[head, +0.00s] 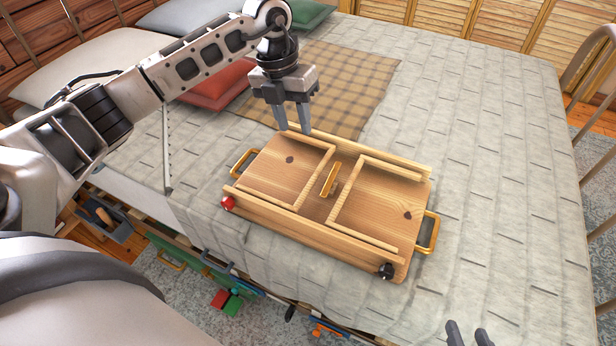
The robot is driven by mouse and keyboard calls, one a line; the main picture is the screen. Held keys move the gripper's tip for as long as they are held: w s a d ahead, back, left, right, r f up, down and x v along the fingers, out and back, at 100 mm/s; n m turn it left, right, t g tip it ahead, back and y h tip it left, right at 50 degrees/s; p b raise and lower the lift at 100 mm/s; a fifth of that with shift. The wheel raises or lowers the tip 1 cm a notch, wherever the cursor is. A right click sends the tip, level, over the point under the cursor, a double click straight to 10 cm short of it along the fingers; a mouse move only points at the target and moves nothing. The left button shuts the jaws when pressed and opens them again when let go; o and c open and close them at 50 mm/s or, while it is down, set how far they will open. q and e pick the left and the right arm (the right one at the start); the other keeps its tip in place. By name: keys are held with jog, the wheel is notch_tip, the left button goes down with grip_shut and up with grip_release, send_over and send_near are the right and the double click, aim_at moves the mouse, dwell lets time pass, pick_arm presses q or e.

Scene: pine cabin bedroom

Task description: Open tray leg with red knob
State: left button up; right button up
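The wooden bed tray (290,172) lies underside up on the bed, with brass handles at its left and right ends. The red knob (228,203) is at its near left corner, and a black knob (385,270) is at its near right corner. The left leg (316,180), on the red knob's side, and the right leg (346,190) both lie folded flat inside the tray. My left gripper (294,129) points down by the tray's far edge, fingers apart and empty; I cannot tell whether it touches. My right gripper (469,337) shows only its parted fingertips at the bottom edge.
A small wooden catch (330,179) sits mid-tray between the legs. The quilt (490,150) is clear right of the tray. A plaid blanket (345,80) and pillows (100,62) lie behind. Toys and a toolbox (105,220) are on the floor below the bed's near edge.

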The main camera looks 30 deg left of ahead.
aim_at(309, 183)
pick_arm(q)
jog(key=d+f, duration=0.1)
jog(key=f, duration=0.4)
jog(key=d+f, duration=0.1)
jog(key=f, duration=0.4)
jog(key=d+f+b, duration=0.1)
jog(key=f, duration=0.4)
jog(key=shift+w+d+f, duration=0.1)
jog(key=shift+f, duration=0.05)
grip_shut()
